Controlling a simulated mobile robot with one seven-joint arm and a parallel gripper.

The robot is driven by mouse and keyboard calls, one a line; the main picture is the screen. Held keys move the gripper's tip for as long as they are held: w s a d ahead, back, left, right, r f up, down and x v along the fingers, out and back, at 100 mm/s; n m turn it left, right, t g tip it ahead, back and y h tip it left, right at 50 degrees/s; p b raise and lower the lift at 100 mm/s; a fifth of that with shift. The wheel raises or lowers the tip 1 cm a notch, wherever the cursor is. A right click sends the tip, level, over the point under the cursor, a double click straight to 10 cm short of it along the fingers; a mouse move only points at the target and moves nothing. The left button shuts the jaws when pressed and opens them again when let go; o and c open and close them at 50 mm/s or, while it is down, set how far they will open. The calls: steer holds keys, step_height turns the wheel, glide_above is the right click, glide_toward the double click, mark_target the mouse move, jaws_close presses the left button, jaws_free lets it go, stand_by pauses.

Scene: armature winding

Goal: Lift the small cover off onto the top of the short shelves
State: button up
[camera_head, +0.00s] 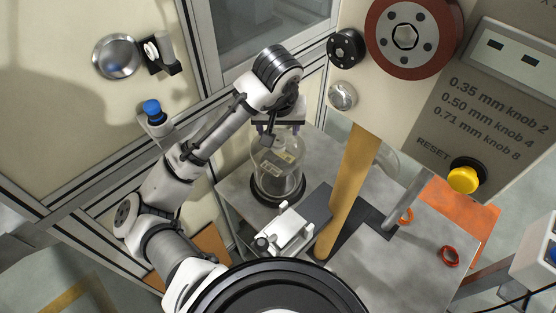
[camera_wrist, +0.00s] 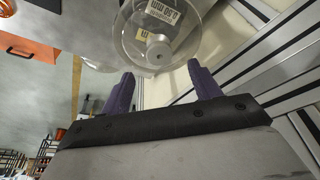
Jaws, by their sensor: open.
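The small cover (camera_head: 292,152) is a clear dome standing upright over a dark round base on the grey table. Labelled pieces show inside it. In the wrist view the clear cover (camera_wrist: 185,38) is ahead of my fingers, with its round knob (camera_wrist: 158,52) between their lines but beyond the tips. My gripper (camera_head: 280,126) is at the top of the cover in the head view. Its two purple fingers (camera_wrist: 162,82) are apart with nothing between them. Whether they touch the cover is unclear. I cannot make out the short shelves for certain.
A white device (camera_head: 286,230) and a tan strip (camera_head: 350,190) are right of the cover on the grey table (camera_head: 415,275). A red ring (camera_head: 449,256) and an orange panel (camera_head: 462,212) are farther right. Framed cabinet walls stand close behind and left.

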mark_target(278, 140)
steer(key=x, duration=0.3)
steer(key=b+x, duration=0.1)
steer(key=shift+s+f, duration=0.25)
steer(key=shift+w+f, duration=0.2)
steer(key=shift+f, duration=0.2)
steer(key=shift+c, duration=0.4)
jaws_close()
